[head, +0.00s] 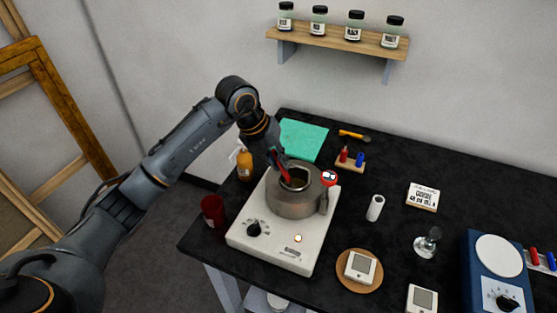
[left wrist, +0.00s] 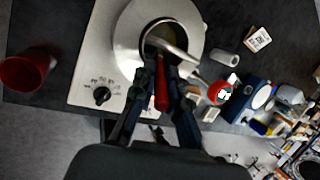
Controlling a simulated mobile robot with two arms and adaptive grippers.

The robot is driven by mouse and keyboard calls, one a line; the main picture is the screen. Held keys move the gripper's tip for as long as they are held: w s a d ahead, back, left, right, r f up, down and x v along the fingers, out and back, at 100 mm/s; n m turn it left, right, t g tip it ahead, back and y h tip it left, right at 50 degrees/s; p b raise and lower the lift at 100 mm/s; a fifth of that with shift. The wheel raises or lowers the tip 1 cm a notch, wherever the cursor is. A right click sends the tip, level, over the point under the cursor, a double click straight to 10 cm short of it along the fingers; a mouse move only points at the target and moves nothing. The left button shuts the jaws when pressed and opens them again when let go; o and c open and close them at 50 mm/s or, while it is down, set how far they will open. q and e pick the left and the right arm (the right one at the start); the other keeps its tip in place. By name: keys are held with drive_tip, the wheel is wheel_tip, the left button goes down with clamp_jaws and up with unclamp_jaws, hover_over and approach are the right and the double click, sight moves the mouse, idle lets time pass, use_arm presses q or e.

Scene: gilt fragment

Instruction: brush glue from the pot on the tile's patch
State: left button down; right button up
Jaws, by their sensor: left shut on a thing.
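My left gripper (head: 281,163) is above the metal glue pot (head: 293,203), shut on a red-handled brush. In the left wrist view the red handle (left wrist: 161,92) lies between the fingers, and a pale part of the brush (left wrist: 174,49) reaches over the pot's dark opening. The brush's tip is hard to make out, and I cannot tell whether it touches glue. The pot stands on a white hot plate (head: 243,236). A pale square tile with a grey patch (head: 361,267) lies on a round wooden board (head: 345,282). My right gripper is out of view.
A red-rimmed dial (head: 329,177) is beside the pot. A red cup (head: 213,211) and an orange bottle (head: 245,164) stand left of the hot plate. A white cylinder (head: 375,208), a glass (head: 428,242) and a blue device (head: 490,270) stand to the right. Dark table shows between them.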

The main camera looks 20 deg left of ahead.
use_arm(q)
drive_tip(key=shift+f, duration=0.1)
drive_tip(key=shift+f, duration=0.2)
idle(0.4)
drive_tip(key=shift+f+b, duration=0.2)
drive_tip(key=shift+b, duration=0.2)
drive_tip(key=shift+s+f, duration=0.1)
idle(0.9)
drive_tip(key=shift+r+p, duration=0.45)
drive_tip(key=shift+r, duration=0.35)
drive_tip(key=shift+r+p, duration=1.75)
drive_tip(key=shift+r, duration=1.05)
